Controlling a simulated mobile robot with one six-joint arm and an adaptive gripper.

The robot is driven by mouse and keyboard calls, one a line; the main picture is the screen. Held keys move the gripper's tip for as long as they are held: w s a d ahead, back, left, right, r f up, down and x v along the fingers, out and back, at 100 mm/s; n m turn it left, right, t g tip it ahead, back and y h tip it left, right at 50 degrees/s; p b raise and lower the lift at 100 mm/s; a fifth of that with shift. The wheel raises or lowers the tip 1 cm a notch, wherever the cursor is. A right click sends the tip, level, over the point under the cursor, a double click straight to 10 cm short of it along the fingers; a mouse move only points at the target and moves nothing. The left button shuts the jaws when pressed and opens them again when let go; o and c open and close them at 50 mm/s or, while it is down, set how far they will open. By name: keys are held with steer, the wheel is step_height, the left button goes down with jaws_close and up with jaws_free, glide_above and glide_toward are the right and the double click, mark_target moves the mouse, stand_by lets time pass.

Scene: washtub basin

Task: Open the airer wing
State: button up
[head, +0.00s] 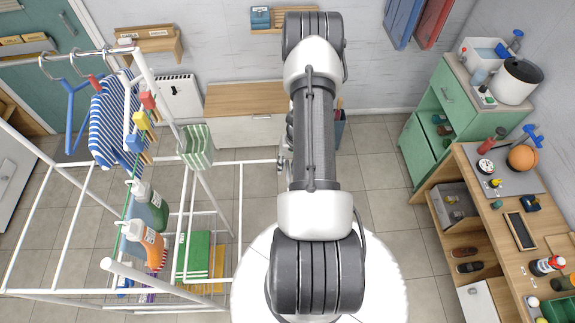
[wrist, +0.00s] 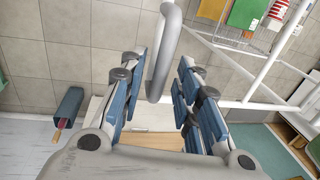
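The white tubular airer (head: 60,243) stands at the left in the head view, with hangers, clothing and bottles on it. Its thin white rails also show at the upper right of the wrist view (wrist: 262,78). A thick pale grey tube (wrist: 163,55) with a rounded lower end comes down from the top of the wrist view. Its end appears between the fingers of my gripper (wrist: 165,95), closer to the left finger. The fingers are spread apart and I see no clamping. In the head view my arm mostly hides the gripper. I cannot tell which rail is the wing.
A green cabinet (head: 437,117) and a wooden workbench (head: 491,215) stand at the right. A low wood-topped chest (head: 246,100) is against the back wall. A blue bin (wrist: 69,108) stands at the left in the wrist view. Tiled floor (head: 375,160) is clear between airer and workbench.

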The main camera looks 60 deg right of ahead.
steer(key=shift+s+a+r, duration=0.1)
steer(key=shift+a+r, duration=0.05)
step_height(320, 180, up, 12)
steer(key=s+d, duration=0.1)
steer(key=shift+s+d+f, duration=0.15)
steer(key=shift+s+f, duration=0.05)
steer(key=shift+s, duration=0.1)
